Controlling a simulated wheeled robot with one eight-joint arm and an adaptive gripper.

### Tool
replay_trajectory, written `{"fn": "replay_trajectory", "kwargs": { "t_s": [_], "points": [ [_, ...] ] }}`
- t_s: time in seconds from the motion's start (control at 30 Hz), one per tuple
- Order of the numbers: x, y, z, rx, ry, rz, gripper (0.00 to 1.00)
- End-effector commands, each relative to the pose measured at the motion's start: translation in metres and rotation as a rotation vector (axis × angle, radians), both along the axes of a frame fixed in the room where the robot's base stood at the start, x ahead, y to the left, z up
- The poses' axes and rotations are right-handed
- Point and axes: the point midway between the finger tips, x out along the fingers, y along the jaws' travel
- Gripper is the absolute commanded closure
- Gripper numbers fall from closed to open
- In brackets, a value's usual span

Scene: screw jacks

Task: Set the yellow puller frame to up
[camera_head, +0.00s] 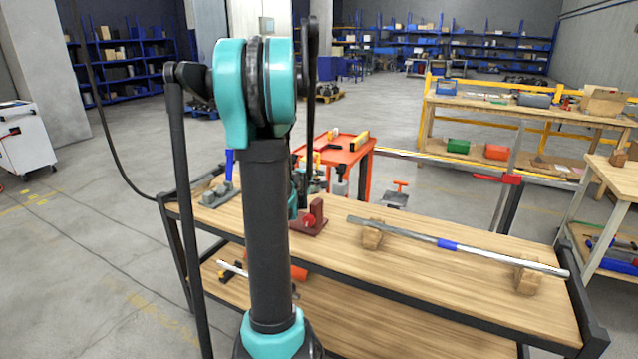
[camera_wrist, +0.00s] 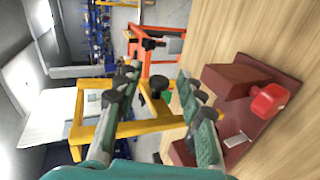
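The yellow puller frame (camera_wrist: 150,101) shows in the wrist view as yellow bars with a dark knob (camera_wrist: 158,83) at one corner. It spans the space between my fingers and runs behind the left finger. Parts are hidden, and I cannot tell whether it touches a finger. My gripper (camera_wrist: 155,100) is open, its two dark-padded fingers wide apart. A dark red block on a plate (camera_wrist: 228,80) with a bright red knob (camera_wrist: 268,100) lies right of the fingers. That block also shows in the head view (camera_head: 317,212), beside my arm, which hides the gripper and most of the frame.
The wooden bench (camera_head: 420,285) carries a metal bar (camera_head: 490,256) with a blue band, resting on two wooden blocks. A grey clamp with a blue handle (camera_head: 229,165) stands at the left end. An orange table (camera_head: 350,152) with tools stands behind. The bench's middle front is clear.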

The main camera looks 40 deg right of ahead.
Motion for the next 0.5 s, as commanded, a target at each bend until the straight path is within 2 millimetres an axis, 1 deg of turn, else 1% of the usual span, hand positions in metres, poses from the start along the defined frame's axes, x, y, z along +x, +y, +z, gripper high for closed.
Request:
{"fn": "replay_trajectory", "kwargs": {
  "t_s": [0.3, 0.5],
  "points": [
    [-0.021, 0.046, 0.02, 0.0, 0.0, 0.001, 0.61],
    [-0.033, 0.071, 0.032, 0.0, 0.0, 0.001, 0.61]
  ]
}}
